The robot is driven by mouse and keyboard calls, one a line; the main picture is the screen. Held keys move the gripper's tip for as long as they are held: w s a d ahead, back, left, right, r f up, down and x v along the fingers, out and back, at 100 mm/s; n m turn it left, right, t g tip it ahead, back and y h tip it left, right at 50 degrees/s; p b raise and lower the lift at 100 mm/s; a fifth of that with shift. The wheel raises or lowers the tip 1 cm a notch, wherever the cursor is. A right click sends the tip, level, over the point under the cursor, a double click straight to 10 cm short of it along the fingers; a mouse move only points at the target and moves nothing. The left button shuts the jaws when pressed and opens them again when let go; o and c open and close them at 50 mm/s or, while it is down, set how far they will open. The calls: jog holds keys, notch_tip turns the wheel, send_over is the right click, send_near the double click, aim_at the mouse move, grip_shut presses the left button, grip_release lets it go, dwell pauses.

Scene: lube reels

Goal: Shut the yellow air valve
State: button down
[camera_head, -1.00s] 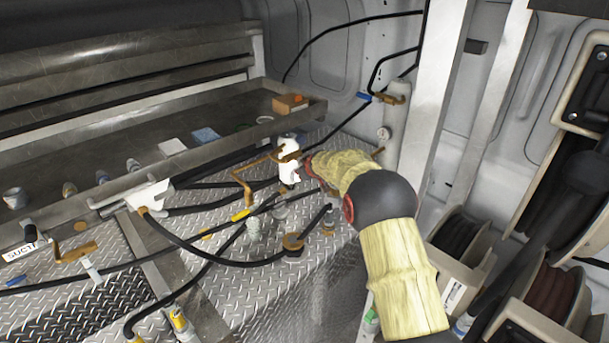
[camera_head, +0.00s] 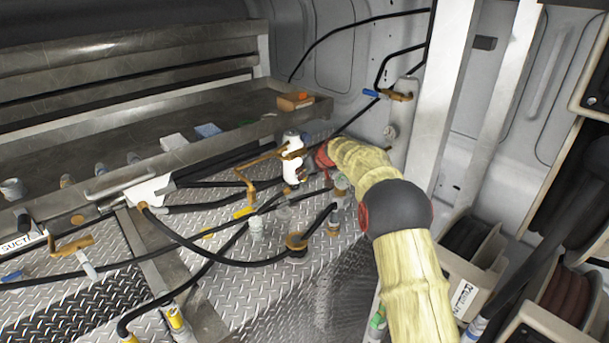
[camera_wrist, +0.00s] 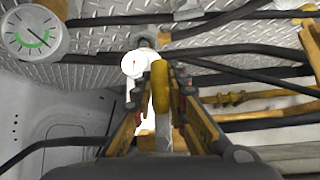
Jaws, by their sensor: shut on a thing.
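In the wrist view, a rounded yellow handle (camera_wrist: 161,78), seemingly the air valve's, stands between the fingers of my gripper (camera_wrist: 162,92). My gripper is shut on it. A white round part (camera_wrist: 134,66) lies just beyond it to the left. In the head view, my gripper (camera_head: 306,154) is beside the upright white cylinder (camera_head: 293,148); its fingertips are hard to make out there. The held yellow handle cannot be made out in the head view, and the valve's exact angle is unclear.
A gauge with a green arc (camera_wrist: 35,33) is at the wrist view's upper left. Black hoses (camera_head: 230,259) cross the diamond-plate deck (camera_head: 255,310). A metal tray (camera_head: 70,150) lies left, an upright post (camera_head: 440,90) right.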

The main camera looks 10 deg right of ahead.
jog(key=shift+f, duration=0.2)
jog(key=c, duration=1.7)
grip_release()
jog(key=shift+r, duration=0.1)
jog(key=shift+c, duration=0.2)
jog(key=shift+r, duration=0.15)
jog(key=v, duration=1.1)
jog(key=shift+s+r, duration=0.2)
jog(key=shift+s, duration=0.15)
